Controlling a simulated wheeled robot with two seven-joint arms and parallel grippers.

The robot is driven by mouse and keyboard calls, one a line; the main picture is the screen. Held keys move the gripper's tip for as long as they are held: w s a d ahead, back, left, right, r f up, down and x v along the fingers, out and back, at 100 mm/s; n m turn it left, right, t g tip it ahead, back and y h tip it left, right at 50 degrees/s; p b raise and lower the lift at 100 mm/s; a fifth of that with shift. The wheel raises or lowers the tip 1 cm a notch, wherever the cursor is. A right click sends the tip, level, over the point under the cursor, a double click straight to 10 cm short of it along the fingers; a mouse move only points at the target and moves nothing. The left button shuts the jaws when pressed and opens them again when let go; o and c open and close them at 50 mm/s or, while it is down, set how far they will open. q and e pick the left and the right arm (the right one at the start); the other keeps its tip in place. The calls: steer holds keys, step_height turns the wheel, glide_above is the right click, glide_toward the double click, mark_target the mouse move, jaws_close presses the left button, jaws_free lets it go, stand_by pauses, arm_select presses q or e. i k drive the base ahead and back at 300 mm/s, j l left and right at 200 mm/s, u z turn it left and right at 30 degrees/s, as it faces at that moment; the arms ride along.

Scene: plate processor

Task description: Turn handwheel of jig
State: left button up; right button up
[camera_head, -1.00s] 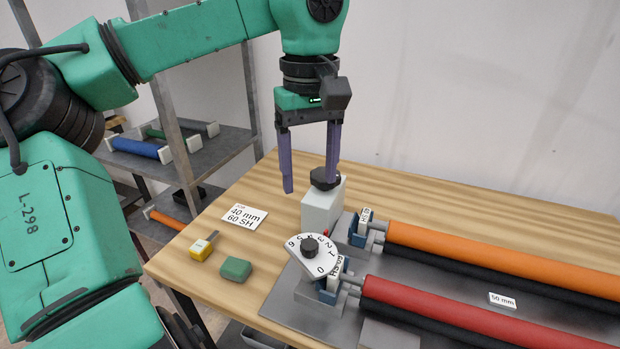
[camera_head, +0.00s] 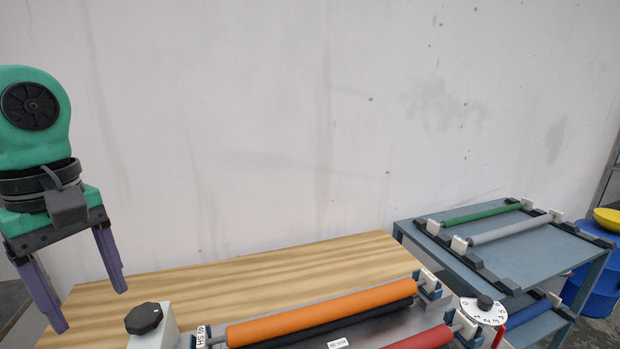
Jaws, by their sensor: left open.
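The jig's black handwheel (camera_head: 143,318) sits on top of a light grey block (camera_head: 162,338) at the bottom left, on the wooden table. My left gripper (camera_head: 92,305) is open and empty, to the left of the handwheel and apart from it, with its purple fingers pointing down. The jig carries an orange roller (camera_head: 320,312) and a red roller (camera_head: 425,340), cut off by the bottom edge. A white numbered dial (camera_head: 483,312) with a dark knob stands at the jig's right end. My right gripper is not in view.
The wooden table (camera_head: 230,275) is bare behind the jig, up to the pale wall. At right, a blue-grey rack (camera_head: 510,262) holds a green roller (camera_head: 482,213) and a grey roller (camera_head: 510,230).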

mark_target(143, 318)
steer(key=k+j, duration=0.65)
steer(key=k, duration=0.25)
